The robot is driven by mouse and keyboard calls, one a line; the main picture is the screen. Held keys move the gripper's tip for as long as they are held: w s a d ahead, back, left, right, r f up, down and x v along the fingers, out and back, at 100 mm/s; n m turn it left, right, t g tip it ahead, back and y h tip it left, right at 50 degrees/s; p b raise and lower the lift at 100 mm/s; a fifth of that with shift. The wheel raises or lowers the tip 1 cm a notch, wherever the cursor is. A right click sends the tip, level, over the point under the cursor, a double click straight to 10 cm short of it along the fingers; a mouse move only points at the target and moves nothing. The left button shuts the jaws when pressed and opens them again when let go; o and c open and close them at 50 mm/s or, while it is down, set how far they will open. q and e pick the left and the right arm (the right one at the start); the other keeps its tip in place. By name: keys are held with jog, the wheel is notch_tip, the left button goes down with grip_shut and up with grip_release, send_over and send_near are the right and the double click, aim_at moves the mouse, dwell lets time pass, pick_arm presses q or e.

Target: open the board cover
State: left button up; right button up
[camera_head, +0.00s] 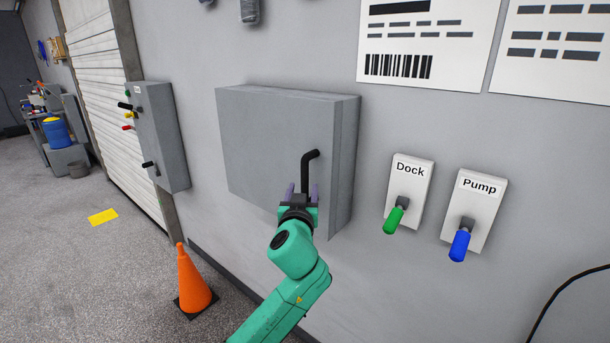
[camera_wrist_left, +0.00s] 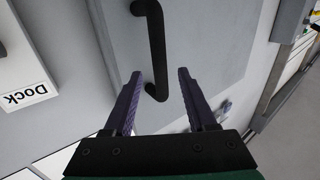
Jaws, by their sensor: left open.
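The board cover (camera_head: 262,145) is the grey front of a box on the wall, and it looks shut. Its black bar handle (camera_head: 307,166) is near the cover's right edge. My left gripper (camera_head: 302,187) is open at the lower part of the handle, with its purple fingers pointing at the cover. In the left wrist view, the handle (camera_wrist_left: 156,45) runs down to an end that shows between the two open fingers (camera_wrist_left: 159,73). I cannot tell whether either finger touches it. My right gripper is not in view.
Right of the box are a Dock switch (camera_head: 409,190) with a green lever and a Pump switch (camera_head: 474,210) with a blue lever. An orange cone (camera_head: 193,280) stands on the floor at lower left. A lever cabinet (camera_head: 160,135) is on the wall further left.

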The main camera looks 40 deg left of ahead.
aim_at(304, 181)
pick_arm(q)
jog(key=p+x, duration=0.1)
jog(key=x, duration=0.4)
jog(key=shift+w+a+r, duration=0.1)
jog(key=shift+w+a, duration=0.15)
jog(key=shift+w, duration=0.2)
jog(key=shift+s, duration=0.1)
grip_shut()
dwell(0.8)
